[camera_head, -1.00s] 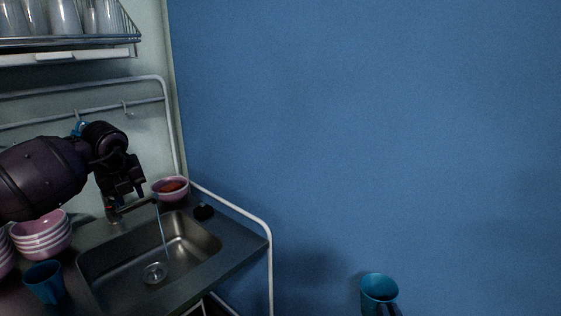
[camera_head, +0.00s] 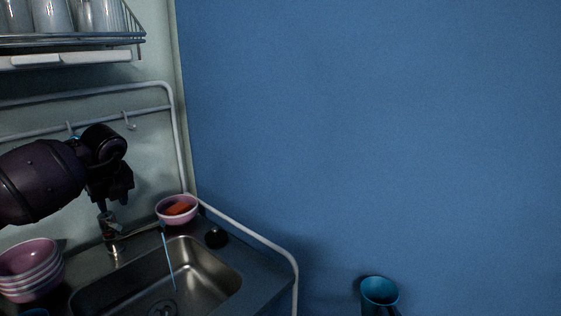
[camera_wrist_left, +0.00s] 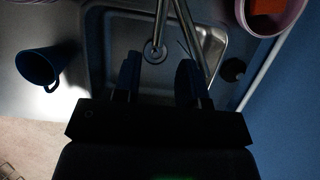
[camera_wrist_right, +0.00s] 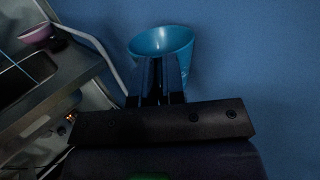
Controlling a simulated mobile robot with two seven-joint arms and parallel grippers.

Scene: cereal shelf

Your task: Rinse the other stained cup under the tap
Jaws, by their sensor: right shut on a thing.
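A blue cup (camera_head: 380,290) is held upright by my right gripper (camera_wrist_right: 160,95), which is shut on it. It stands out against the blue wall, right of the sink, and also shows in the right wrist view (camera_wrist_right: 162,42). No stain can be made out on it. The sink (camera_head: 215,272) has a thin stream of water (camera_head: 168,262) falling into it from the tap (camera_head: 110,230). My left gripper (camera_wrist_left: 158,78) is open and empty, its fingers apart above the tap and sink. Another blue cup (camera_wrist_left: 42,66) stands on the counter left of the sink.
A pink bowl (camera_head: 177,209) with an orange thing in it sits behind the sink, near a small dark round object (camera_head: 216,237). Stacked pink bowls (camera_head: 30,272) stand at left. A white rail (camera_head: 250,236) edges the counter. A rack of glasses (camera_head: 75,38) hangs above.

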